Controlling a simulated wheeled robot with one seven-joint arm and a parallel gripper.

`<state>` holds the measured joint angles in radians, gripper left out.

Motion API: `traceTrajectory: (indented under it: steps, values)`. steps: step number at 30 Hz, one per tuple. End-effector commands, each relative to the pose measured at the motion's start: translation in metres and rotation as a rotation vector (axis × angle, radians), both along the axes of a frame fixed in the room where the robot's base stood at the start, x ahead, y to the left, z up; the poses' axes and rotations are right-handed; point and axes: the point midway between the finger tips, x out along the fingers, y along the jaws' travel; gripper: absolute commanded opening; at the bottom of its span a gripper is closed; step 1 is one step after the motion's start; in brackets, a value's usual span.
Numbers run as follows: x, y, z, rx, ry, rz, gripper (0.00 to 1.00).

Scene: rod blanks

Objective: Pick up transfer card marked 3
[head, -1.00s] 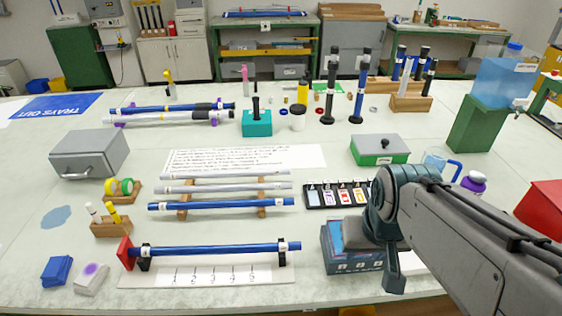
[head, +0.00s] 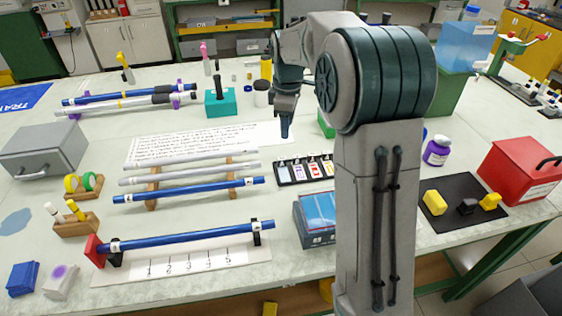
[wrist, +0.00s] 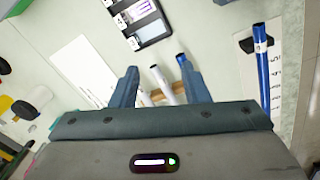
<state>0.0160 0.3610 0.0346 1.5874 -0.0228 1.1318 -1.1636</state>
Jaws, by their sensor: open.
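A black card tray (head: 281,178) lies on the table just right of the rod rack, holding several white cards with coloured marks. Their numbers are too small to read, so I cannot tell which card is marked 3. Part of the tray (wrist: 133,41) also shows at the top of the wrist view, beyond my fingers. My gripper (wrist: 160,88) is open and empty, with its two fingers apart over rod ends.
A rack of grey and blue rods (head: 190,198) stands left of the tray. A blue rod on a numbered stand (head: 185,240) is nearer. A blue-topped box (head: 316,232) sits in front of the tray. A red box (head: 520,165) and purple-lidded bottle (head: 437,150) are at right.

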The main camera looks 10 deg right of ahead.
Motion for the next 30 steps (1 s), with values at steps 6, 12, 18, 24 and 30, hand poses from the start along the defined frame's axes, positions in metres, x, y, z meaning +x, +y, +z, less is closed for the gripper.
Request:
traceTrajectory:
  steps: [6, 12, 18, 24, 30]
  values:
    - [0.056, -0.002, -0.038, -0.005, 0.046, 0.256, 0.42]
    - [0.075, -0.003, -0.056, -0.004, 0.062, 0.368, 0.42]
    - [0.077, -0.002, -0.083, -0.003, 0.067, 0.385, 0.42]
    - [0.077, -0.002, -0.122, -0.004, 0.066, 0.383, 0.42]
    - [0.077, -0.002, -0.141, -0.004, 0.064, 0.383, 0.42]
